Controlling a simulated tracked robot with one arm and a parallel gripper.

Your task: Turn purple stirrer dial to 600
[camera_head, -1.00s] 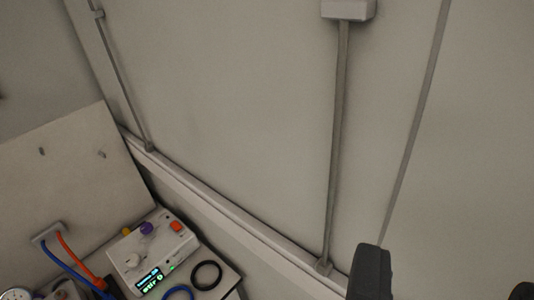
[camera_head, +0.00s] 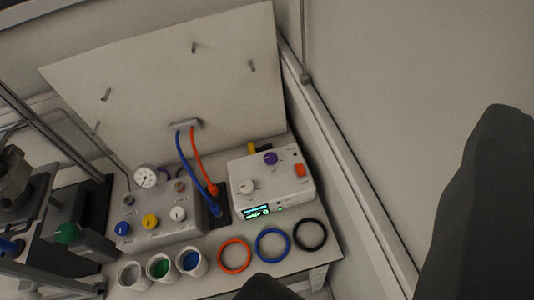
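The purple stirrer dial (camera_head: 270,158) is a small round knob on top of a white control box (camera_head: 283,185), right of centre. The box also has a white knob (camera_head: 247,187), an orange-red switch (camera_head: 300,170) and a lit display (camera_head: 257,211) whose text is too small to read. My gripper (camera_head: 385,195) is open and empty. One dark finger is large at the right edge and the other shows only its tip at the bottom. Both are apart from the dial, and their distance to it is hard to tell.
Orange, blue and black rings (camera_head: 272,245) lie in front of the box. Left of it stand a grey box (camera_head: 158,222) with knobs and a gauge, and several small cups (camera_head: 160,268). Blue and orange hoses (camera_head: 199,160) run from a white panel (camera_head: 150,85) behind. A wall rises at right.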

